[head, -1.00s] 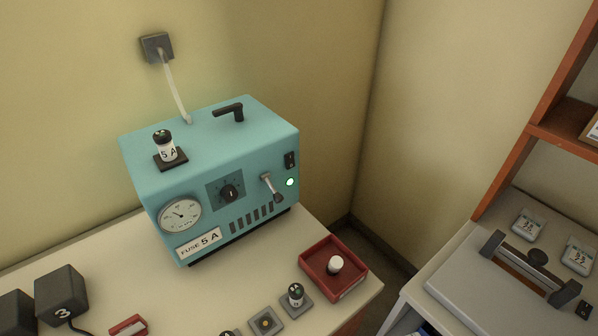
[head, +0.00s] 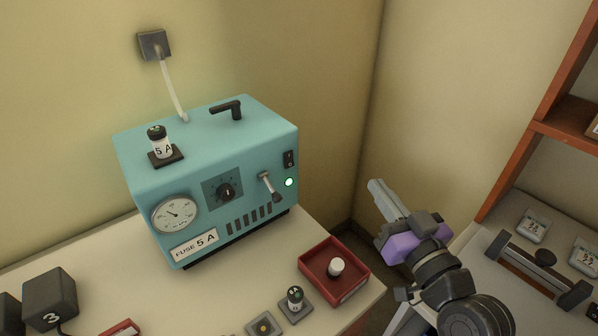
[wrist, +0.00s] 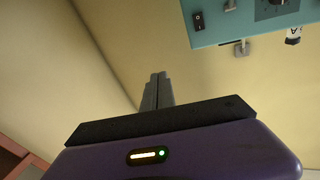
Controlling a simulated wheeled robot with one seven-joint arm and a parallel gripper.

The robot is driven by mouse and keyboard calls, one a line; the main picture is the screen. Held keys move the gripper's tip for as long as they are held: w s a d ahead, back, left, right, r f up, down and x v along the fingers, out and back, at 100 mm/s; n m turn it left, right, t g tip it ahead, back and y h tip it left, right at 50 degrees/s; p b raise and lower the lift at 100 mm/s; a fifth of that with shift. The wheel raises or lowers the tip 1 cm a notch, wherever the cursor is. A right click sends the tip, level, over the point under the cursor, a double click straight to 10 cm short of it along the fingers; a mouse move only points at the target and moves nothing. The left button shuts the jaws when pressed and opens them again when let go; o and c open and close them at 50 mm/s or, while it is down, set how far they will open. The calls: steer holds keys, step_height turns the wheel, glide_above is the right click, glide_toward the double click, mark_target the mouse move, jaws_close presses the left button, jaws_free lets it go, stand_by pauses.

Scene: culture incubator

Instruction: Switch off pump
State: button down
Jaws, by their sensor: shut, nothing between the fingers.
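The teal pump (head: 215,175) stands on the cream bench at the back left. Its front has a round gauge (head: 175,215), a dark dial (head: 226,191), a metal lever (head: 269,186), a black rocker switch (head: 289,158) and a lit green lamp (head: 289,182). In the wrist view the pump (wrist: 245,20) appears upside down at the top right, with the rocker switch (wrist: 199,22) near its left end. My gripper (head: 376,186) is shut and empty, to the right of the pump and apart from it. Its fingers (wrist: 157,80) also show together in the wrist view.
A red tray (head: 343,285) with a white-capped item sits at the bench's right edge. A fuse in a holder (head: 295,300) and a dark block marked 3 (head: 50,298) are on the bench. A wall socket (head: 154,45) feeds a white cable. An orange shelf (head: 530,130) stands at right.

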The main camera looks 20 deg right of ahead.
steer(key=w+a+f+n+g+y, duration=0.2)
steer(key=a+n+g+y, duration=0.1)
steer(key=a+n+y, duration=0.2)
steer(key=shift+w+a+y, duration=0.2)
steer(key=shift+a+y, duration=0.1)
steer(key=shift+a, duration=0.15)
steer(key=shift+w, duration=0.15)
steer(key=p, duration=0.3)
glide_toward(291, 165)
steer(key=x, duration=0.6)
steer(key=shift+w+a+r, duration=0.1)
steer(key=shift+w+a, duration=0.05)
steer(key=shift+w, duration=0.25)
